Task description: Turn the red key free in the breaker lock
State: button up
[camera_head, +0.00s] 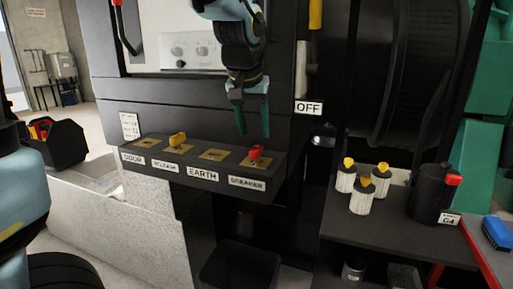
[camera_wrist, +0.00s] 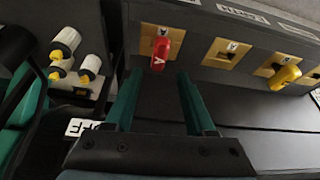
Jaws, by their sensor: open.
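The red key (camera_head: 256,152) stands in the lock over the BREAKER label (camera_head: 247,184), at the right end of the black key shelf (camera_head: 228,188). It also shows in the wrist view (camera_wrist: 160,50), where it bears a pale letter and lies just beyond my fingertips, slightly left of the gap's middle. My gripper (camera_head: 252,132) has two green fingers, open and empty, pointing down just above and behind the red key. The fingers show in the wrist view (camera_wrist: 160,80) too, apart from the key. I cannot tell the key's exact turn angle.
A yellow key (camera_head: 177,139) stands in the RELEASE lock; the DOOR and EARTH locks look empty. Right of the shelf are an OFF sign (camera_head: 308,107), several white canisters with yellow tops (camera_head: 363,196) and a black red-handled G4 unit (camera_head: 434,195). The dark cabinet front rises behind my gripper.

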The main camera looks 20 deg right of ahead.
aim_at(257, 145)
jog(key=shift+s+a+f+m, duration=0.1)
jog(key=shift+a+f+m, duration=0.1)
jog(key=shift+m, duration=0.2)
jog(key=shift+b+x, duration=1.8)
jog(key=shift+x, duration=0.9)
jog(key=shift+s+d, duration=0.1)
jog(key=shift+d, duration=0.05)
grip_shut()
jog(key=shift+r, duration=0.15)
